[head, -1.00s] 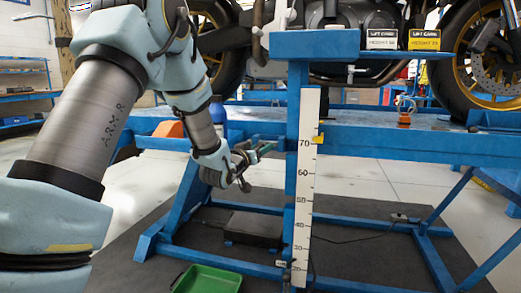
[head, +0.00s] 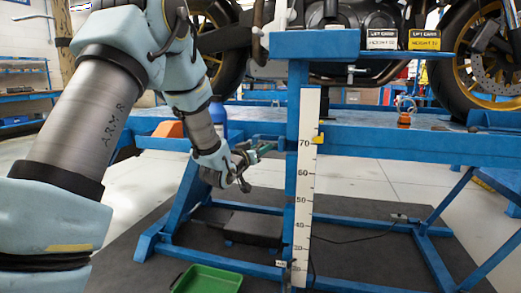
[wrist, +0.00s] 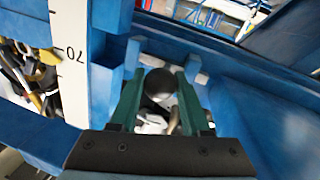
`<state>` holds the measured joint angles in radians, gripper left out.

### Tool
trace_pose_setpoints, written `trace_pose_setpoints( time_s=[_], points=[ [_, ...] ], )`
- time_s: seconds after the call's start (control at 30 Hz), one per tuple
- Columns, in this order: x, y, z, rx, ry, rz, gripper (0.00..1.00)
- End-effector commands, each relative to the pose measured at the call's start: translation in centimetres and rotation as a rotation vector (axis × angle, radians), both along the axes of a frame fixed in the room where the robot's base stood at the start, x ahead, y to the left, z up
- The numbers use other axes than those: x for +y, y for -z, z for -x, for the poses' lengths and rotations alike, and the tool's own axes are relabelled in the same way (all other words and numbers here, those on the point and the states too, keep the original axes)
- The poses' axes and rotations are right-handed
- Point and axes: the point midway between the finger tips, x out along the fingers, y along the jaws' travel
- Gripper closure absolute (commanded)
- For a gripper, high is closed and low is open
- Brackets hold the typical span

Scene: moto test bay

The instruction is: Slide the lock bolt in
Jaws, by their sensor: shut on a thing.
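The lock bolt shows in the wrist view as a pale metal rod (wrist: 150,61) with a round black knob (wrist: 159,84), lying against the blue lift frame. My gripper (wrist: 160,98) has its two green fingers on either side of the knob and is shut on it. In the head view my gripper (head: 268,148) reaches to the left side of the blue post (head: 292,190), just under the table level. The bolt itself is hidden there by the fingers and post. How deep the rod sits in the frame cannot be told.
A white height scale (head: 304,200) with a yellow pointer (head: 318,140) runs down the post. The motorcycle stands above on the blue lift. An orange pin (head: 404,118) stands on the table. A green tray (head: 208,279) and a black pedal box (head: 250,227) lie below.

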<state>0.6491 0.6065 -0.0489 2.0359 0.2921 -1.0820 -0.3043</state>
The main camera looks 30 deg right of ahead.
Motion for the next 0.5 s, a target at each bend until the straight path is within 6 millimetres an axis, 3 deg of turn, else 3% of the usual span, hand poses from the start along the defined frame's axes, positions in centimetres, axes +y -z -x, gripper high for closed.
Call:
trace_pose_setpoints(
  time_s=[0.5],
  points=[
    [-0.41, 0.08, 0.39, 0.001, 0.001, 0.001, 1.0]
  ],
)
